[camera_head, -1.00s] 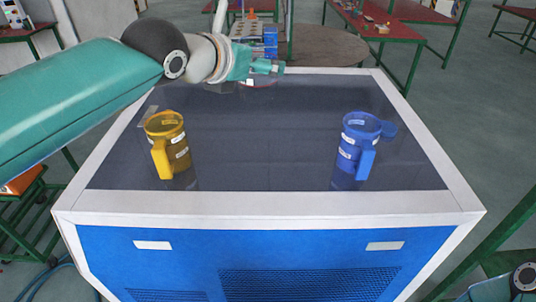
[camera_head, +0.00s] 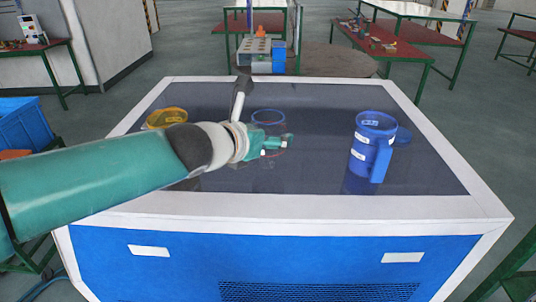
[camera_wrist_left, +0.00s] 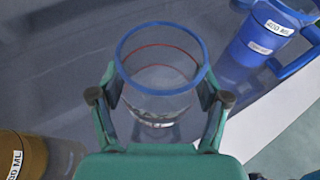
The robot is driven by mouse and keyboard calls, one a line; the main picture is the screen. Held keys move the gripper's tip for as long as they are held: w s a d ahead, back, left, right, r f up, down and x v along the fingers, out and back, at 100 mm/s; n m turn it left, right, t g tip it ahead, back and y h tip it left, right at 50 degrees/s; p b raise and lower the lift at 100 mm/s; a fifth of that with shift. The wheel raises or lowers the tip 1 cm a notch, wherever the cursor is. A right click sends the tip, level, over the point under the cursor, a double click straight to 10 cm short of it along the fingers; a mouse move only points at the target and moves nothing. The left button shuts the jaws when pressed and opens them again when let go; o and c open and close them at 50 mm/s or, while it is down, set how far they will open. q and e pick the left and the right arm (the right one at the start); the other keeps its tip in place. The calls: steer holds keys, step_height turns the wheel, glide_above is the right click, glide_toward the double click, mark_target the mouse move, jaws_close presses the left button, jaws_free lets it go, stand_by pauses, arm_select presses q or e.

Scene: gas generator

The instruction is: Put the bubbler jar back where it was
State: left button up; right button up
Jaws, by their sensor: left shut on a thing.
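The bubbler jar appears to be the clear jar with a blue rim and thin red lines (camera_wrist_left: 160,85). My left gripper (camera_wrist_left: 160,102) is shut around it, one finger on each side. In the head view the jar's blue rim (camera_head: 268,117) shows just behind my left gripper (camera_head: 272,146), over the middle of the dark cabinet top (camera_head: 310,175). The gripper hides its lower part, and I cannot tell whether its base touches the top. My right gripper is out of view.
A yellow jug (camera_head: 167,117) stands left of the jar, partly hidden by my left arm. A blue jug (camera_head: 373,145) stands to the right. A rack with a blue block (camera_head: 262,57) stands beyond the cabinet's far edge. The front middle of the top is bare.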

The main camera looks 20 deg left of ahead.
arm_select(q)
step_height(320, 180, down, 3)
steer(key=shift+f+b, duration=0.2)
steer(key=shift+b, duration=0.9)
steer(key=shift+r, duration=0.1)
steer(key=o, duration=1.5)
steer(key=shift+c, duration=0.2)
steer(key=shift+s+r, duration=0.2)
steer(key=shift+s, duration=0.05)
steer(key=p+v, duration=0.5)
steer(key=v, duration=0.6)
steer(key=shift+s, duration=0.2)
